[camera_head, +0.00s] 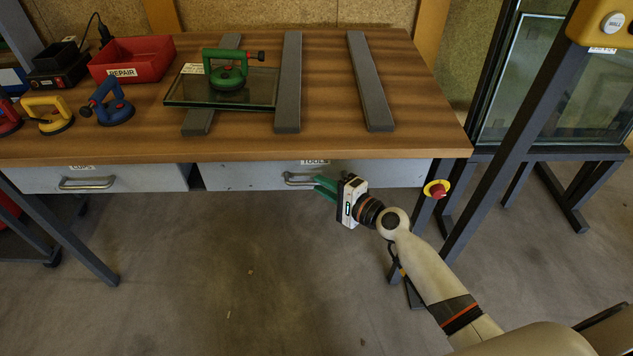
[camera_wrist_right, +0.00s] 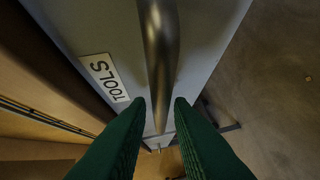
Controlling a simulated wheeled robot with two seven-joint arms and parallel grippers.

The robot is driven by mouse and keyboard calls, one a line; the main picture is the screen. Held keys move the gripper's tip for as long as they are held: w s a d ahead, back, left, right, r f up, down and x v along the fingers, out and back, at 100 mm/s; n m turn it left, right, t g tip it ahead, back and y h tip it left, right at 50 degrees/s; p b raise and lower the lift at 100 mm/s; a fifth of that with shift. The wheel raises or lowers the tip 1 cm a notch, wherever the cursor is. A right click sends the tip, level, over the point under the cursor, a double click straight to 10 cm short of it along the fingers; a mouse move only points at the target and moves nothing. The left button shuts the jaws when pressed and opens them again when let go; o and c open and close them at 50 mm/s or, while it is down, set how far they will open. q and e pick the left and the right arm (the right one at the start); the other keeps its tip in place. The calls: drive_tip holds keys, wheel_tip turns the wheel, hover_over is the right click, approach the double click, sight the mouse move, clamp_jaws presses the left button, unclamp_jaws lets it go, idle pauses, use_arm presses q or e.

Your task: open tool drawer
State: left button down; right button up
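The tool drawer (camera_head: 230,178) is a grey front under the right part of the wooden table, with a label reading TOOLS (camera_wrist_right: 105,78) and a metal bar handle (camera_head: 297,180). It looks nearly flush with the table edge. My right gripper (camera_head: 322,187) has green fingers and is at the right end of the handle. In the right wrist view the handle (camera_wrist_right: 160,55) runs toward the gap between the two fingers (camera_wrist_right: 158,105), which are apart. I cannot tell whether either finger touches the handle. My left gripper is not in view.
A second drawer (camera_head: 120,178) with a handle is at the left. On the table (camera_head: 330,80) are a glass pane with a green suction lifter (camera_head: 227,75), grey bars, a red REPAIR bin (camera_head: 130,55) and other lifters. A red button (camera_head: 437,189) is right of my gripper.

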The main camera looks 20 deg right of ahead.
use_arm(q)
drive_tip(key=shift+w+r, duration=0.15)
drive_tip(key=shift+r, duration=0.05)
use_arm(e)
drive_tip(key=shift+x, duration=1.3)
clamp_jaws()
